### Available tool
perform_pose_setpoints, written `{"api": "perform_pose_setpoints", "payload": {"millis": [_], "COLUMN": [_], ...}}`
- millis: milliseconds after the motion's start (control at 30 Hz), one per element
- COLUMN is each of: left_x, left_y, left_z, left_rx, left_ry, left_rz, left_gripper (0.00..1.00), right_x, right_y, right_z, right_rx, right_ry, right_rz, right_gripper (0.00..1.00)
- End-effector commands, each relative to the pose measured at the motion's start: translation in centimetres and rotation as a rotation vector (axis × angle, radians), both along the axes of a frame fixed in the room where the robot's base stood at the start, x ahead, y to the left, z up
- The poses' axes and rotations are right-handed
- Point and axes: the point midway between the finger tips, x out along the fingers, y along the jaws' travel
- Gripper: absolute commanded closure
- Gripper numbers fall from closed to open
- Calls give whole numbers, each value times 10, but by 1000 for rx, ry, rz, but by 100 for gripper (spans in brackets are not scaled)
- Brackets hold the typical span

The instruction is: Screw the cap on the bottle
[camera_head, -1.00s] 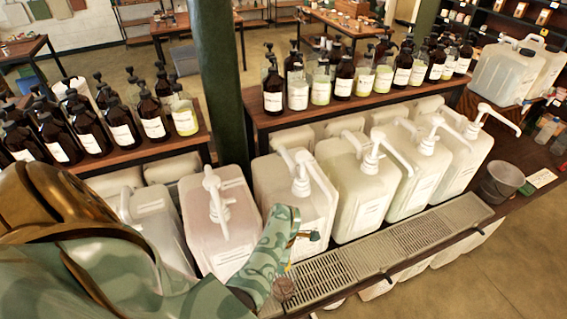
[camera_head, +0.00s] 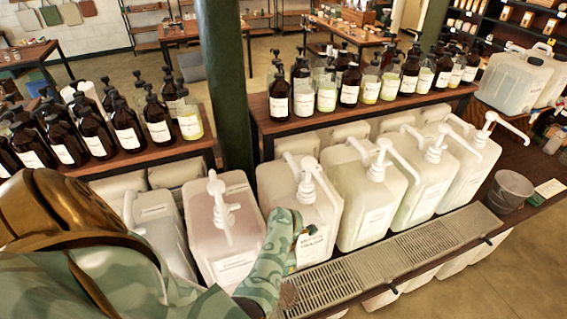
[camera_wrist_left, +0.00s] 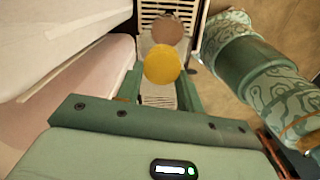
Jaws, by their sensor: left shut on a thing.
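In the left wrist view a round yellow cap-like piece (camera_wrist_left: 162,64) sits between the fingers of my left gripper (camera_wrist_left: 160,82), which is shut on it. Just beyond it is a round brown thing (camera_wrist_left: 168,30), possibly the bottle's top; whether they touch I cannot tell. In the head view a brown round thing (camera_head: 289,294) shows partly beside my camouflage-sleeved forearm, at the drip tray. That forearm hides my left gripper there. Another green patterned arm, apparently my right, shows at the right of the wrist view; its gripper is out of view.
A grated drip tray (camera_head: 338,284) runs along the counter's front. Large pump buckets (camera_head: 365,210) stand closely behind it. Brown pump bottles (camera_head: 303,100) line the shelves above. A dark green post (camera_head: 225,90) rises between the shelves. A grey pail (camera_head: 510,190) stands right.

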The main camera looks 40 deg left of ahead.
Motion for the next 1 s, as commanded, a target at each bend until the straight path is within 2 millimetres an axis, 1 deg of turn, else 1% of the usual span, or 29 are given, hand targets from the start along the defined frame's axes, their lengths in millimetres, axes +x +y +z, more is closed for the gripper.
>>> {"api": "perform_pose_setpoints", "payload": {"millis": [33,233,367,767,800,900,1000], "left_x": [2,1,0,-2,-2,-2,-2], "left_y": [-16,-16,-17,-14,-15,-13,-14], "left_z": [-1,-1,0,-1,-1,-4,-4], "left_rx": [-26,-26,-25,-21,-23,-18,-19], "left_ry": [-3,-1,2,11,12,15,16], "left_rz": [-3,-16,-124,-671,-737,-1007,-1202], "left_gripper": [90,90,90,90,90,90,90], "right_x": [0,0,0,1,1,0,0], "right_y": [0,0,0,0,1,1,1], "right_z": [0,1,7,28,30,26,26], "right_rx": [0,0,0,0,1,0,0], "right_ry": [0,0,0,-1,-2,-1,-1], "right_rz": [0,0,0,0,0,0,0], "right_gripper": [0,0,0,0,0,0,0]}}
